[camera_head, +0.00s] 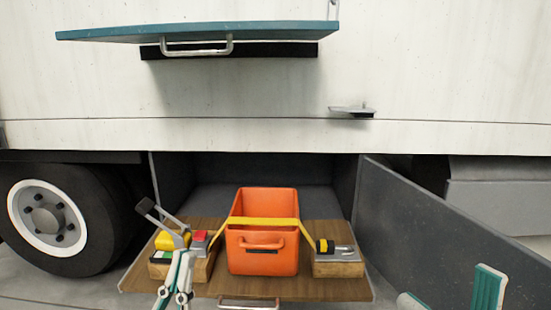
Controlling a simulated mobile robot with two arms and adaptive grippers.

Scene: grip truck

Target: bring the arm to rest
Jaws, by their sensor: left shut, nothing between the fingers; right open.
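My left gripper (182,262) is in front of the left part of the wooden pull-out board, its fingers together and pointing up. It overlaps the left wooden block in the picture; I cannot tell whether it touches it. My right gripper (449,294) is at the bottom right edge, fingers spread apart and empty, mostly cut off by the frame. An orange crate (262,262) stands upright on the board, with a yellow strap (263,222) running across it. The strap's ends reach down toward the blocks on both sides.
The wooden board (205,286) sticks out of an open truck compartment. The left block (201,272) carries a ratchet with a raised lever (163,221); the right block (338,269) carries a yellow-black piece. A grey door (440,235) hangs open right. A teal shelf (200,31) juts out above.

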